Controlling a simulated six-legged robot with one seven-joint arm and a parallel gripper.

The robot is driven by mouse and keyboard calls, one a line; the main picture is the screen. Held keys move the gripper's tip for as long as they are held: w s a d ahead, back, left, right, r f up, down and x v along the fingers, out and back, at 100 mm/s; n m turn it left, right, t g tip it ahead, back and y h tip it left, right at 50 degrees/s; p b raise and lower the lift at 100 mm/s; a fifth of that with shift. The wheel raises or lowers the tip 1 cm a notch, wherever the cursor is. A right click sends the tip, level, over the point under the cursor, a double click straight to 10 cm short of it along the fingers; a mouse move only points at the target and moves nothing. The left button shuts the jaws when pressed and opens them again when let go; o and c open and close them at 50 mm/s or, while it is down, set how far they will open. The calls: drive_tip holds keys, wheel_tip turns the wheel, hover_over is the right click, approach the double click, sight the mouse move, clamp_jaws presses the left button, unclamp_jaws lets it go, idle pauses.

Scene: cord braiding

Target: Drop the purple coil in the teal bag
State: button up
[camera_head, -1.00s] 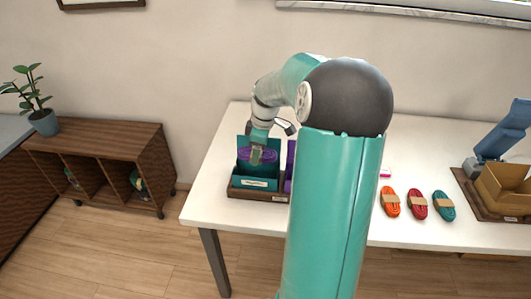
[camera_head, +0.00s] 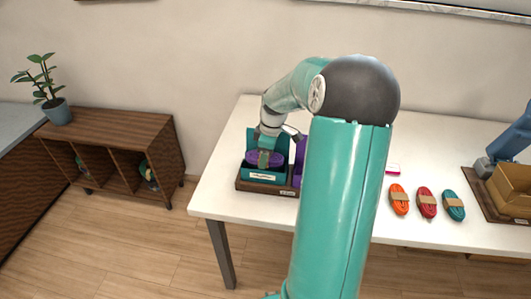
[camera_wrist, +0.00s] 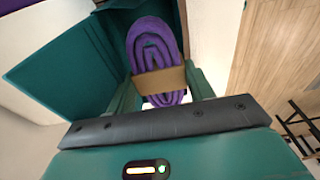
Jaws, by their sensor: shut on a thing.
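The purple coil (camera_head: 256,158) has a tan paper band around its middle. My gripper (camera_head: 264,157) is shut on it and holds it at the mouth of the teal bag (camera_head: 264,177). The bag stands open in a dark wooden tray, with its tall back panel (camera_head: 253,137) rising behind the coil. In the wrist view the purple coil (camera_wrist: 153,50) lies between the two teal fingers (camera_wrist: 163,88), with the teal bag's wall (camera_wrist: 68,65) beside it. How deep the coil sits in the bag is hard to tell.
A purple bag (camera_head: 299,160) stands right of the teal one, mostly hidden by my arm. Orange (camera_head: 399,199), red (camera_head: 427,202) and teal (camera_head: 453,205) coils lie on the white table (camera_head: 222,183). A cardboard box (camera_head: 512,190) and a blue arm-like object (camera_head: 508,146) are at the far right.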

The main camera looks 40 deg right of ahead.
drive_tip(key=o, duration=1.1)
drive_tip(key=shift+o, duration=0.2)
drive_tip(key=shift+r, duration=0.1)
wheel_tip(320, 180, up, 14)
drive_tip(key=s+d, duration=0.1)
drive_tip(key=shift+s+d+f, duration=0.15)
drive_tip(key=shift+s+f, duration=0.05)
drive_tip(key=shift+s, duration=0.1)
drive_tip(key=s+a+r+m+t+h, duration=0.1)
drive_tip(key=s+a+r+m, duration=0.15)
drive_tip(key=a, duration=0.75)
drive_tip(key=s+a+r+m+h, duration=0.1)
drive_tip(key=s+a+r, duration=0.15)
drive_tip(key=a, duration=0.85)
drive_tip(key=s+a+f+m+t+y, duration=0.1)
drive_tip(key=s+a+m+t, duration=0.2)
drive_tip(key=s+a, duration=0.7)
drive_tip(key=shift+a+f+m, duration=0.3)
drive_tip(key=shift+a+m, duration=0.15)
drive_tip(key=shift+a, duration=0.3)
